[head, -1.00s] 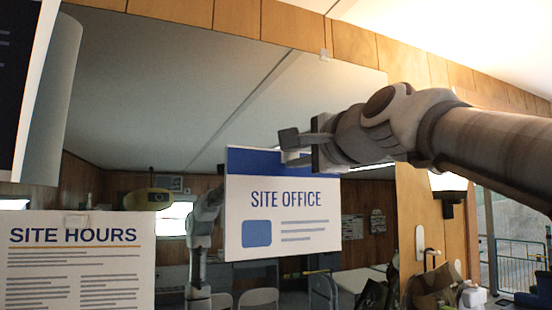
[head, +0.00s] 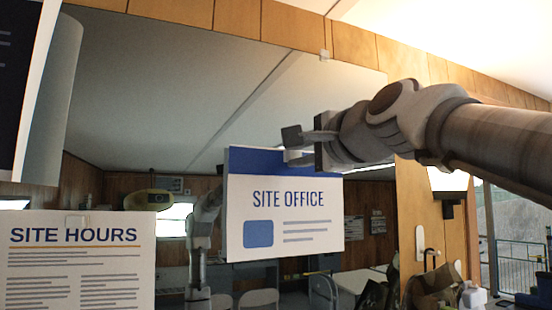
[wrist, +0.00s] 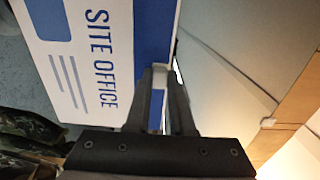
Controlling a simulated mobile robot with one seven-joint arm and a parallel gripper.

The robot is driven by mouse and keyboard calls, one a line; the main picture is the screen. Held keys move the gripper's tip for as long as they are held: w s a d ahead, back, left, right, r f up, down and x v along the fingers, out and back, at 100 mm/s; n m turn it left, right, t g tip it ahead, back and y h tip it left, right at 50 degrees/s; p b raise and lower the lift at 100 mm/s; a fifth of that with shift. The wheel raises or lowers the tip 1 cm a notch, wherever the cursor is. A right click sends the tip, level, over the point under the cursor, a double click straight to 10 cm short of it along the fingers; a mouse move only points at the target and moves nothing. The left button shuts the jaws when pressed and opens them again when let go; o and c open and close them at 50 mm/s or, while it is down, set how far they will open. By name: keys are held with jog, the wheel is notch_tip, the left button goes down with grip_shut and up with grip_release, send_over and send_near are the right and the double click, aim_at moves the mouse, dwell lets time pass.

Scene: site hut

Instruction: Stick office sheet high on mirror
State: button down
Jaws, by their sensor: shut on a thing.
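The office sheet (head: 287,222) is white with a blue top band, the words SITE OFFICE and a blue block. It hangs upright in front of the mirror (head: 190,90). My gripper (head: 303,150) is shut on the sheet's top edge, toward its right side. In the wrist view the sheet (wrist: 90,90) fills the upper left, and my gripper's fingers (wrist: 160,95) pinch its blue band edge. Whether the sheet's back touches the mirror cannot be told.
A SITE HOURS sheet (head: 75,262) is at the lower left. A small pale tab (head: 324,55) sits at the mirror's top edge, below wood panelling (head: 290,25). A dark board and grey roll (head: 48,100) stand at the far left. Open mirror surface lies above the sheet.

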jog(key=shift+w+a, duration=0.25)
jog(key=shift+w, duration=0.25)
dwell(0.5)
jog(key=shift+s, duration=0.1)
dwell(1.3)
jog(key=c, duration=0.7)
grip_release()
